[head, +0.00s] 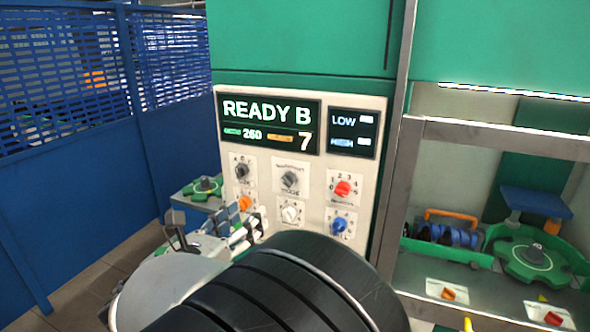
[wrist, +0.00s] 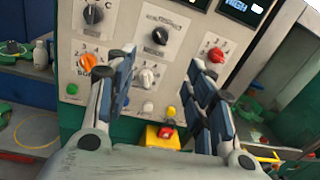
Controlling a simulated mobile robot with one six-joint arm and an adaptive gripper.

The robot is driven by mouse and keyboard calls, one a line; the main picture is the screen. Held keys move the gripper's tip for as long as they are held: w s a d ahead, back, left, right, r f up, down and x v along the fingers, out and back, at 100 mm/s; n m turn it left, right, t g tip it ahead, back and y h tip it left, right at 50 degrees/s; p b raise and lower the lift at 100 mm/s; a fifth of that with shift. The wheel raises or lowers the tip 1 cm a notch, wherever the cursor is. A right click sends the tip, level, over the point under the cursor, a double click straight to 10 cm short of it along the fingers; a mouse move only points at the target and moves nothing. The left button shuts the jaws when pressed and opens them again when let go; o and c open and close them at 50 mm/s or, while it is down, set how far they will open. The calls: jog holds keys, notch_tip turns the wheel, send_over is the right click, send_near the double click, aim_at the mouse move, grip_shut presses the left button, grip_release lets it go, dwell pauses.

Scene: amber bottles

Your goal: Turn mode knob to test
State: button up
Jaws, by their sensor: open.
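The control panel (head: 215,100) carries several knobs on white label plates. The black mode knob (head: 290,181) is at the upper middle, on a plate whose small lettering looks like "MODE"; its setting is too small to read. In the wrist view the black mode knob (wrist: 160,35) is ahead, above the space between my fingers. My gripper (head: 250,215) is in front of the panel's lower left, below and left of that knob.
Neighbouring knobs are a white one (wrist: 146,78) just below, an orange one (wrist: 89,62), another black one (wrist: 94,15), a red one (wrist: 217,55) and a blue one (head: 338,225). A yellow block with a red button (wrist: 165,131) sits lower. The display (head: 268,124) reads "READY B".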

aim_at(285, 182)
jog(key=x, duration=1.7)
jog(key=shift+w+d+b, duration=0.1)
jog(key=shift+b, duration=0.2)
jog(key=shift+c, duration=0.5)
jog(key=c, duration=1)
